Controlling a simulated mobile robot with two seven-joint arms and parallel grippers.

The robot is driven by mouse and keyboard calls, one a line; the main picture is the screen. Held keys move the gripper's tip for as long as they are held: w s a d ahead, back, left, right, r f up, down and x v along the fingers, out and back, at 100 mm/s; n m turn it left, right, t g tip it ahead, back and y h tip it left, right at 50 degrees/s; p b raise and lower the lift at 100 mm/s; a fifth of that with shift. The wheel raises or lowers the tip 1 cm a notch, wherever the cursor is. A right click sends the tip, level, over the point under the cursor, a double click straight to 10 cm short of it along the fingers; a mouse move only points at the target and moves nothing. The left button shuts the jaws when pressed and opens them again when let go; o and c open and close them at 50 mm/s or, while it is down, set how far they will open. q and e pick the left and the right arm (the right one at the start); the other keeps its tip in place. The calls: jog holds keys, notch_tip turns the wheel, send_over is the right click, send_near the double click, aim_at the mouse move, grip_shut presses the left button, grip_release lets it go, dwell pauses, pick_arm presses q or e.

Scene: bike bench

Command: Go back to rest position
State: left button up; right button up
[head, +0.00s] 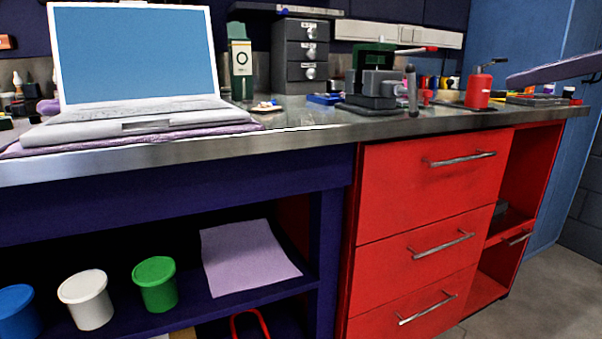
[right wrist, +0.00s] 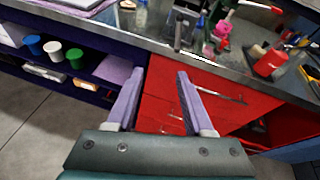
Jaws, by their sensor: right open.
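My right gripper (right wrist: 160,76) is open in the right wrist view, its two purple fingers spread apart with nothing between them. Its fingers overlap the red drawer front in that view; how far off they are I cannot tell. In the head view a purple part of my right arm or gripper enters at the right edge, over the bench's right end. My left gripper shows in neither view.
The metal worktop (head: 330,132) carries a laptop (head: 140,60), grey drawers (head: 300,57), a dark vise (head: 375,90) and a red can (head: 478,90). Below are red drawers (head: 420,197) with bar handles and a dark blue shelf with white (head: 88,300) and green (head: 155,284) tubs. Open floor (right wrist: 45,130) lies in front.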

jog(key=a+r+m+t+p, duration=0.7)
jog(key=a+r+m+p, duration=0.45)
jog(key=m, duration=0.35)
jog(key=s+d+f+m+g+h+p, duration=0.1)
jog(key=s+f+m+g+h+p, duration=0.15)
jog(key=s+m+p, duration=0.35)
jog(key=s+d+f+m+g+h+p, duration=0.2)
jog(key=s+m+g+h+p, duration=0.15)
jog(key=m, duration=0.55)
jog(key=s+d+f+m+g+h+p, duration=0.1)
jog(key=s+f+m+g+h+p, duration=0.15)
jog(key=s+m+h, duration=0.35)
jog(key=s+a+f+m+g+y+p, duration=0.1)
jog(key=s+a+m+g+y+p, duration=0.15)
jog(key=s, duration=0.45)
jog(key=s+a+m+g+y+p, duration=0.1)
jog(key=s+m+g+y+p, duration=0.2)
jog(key=s, duration=0.4)
pick_arm(q)
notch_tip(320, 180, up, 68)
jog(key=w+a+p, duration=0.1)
jog(key=p, duration=3.6)
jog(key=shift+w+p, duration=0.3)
jog(key=shift+p, duration=0.05)
pick_arm(e)
notch_tip(320, 180, up, 37)
jog(key=s+g, duration=0.1)
jog(key=shift+s+a+m+h, duration=0.15)
jog(key=shift+s+m+h, duration=0.2)
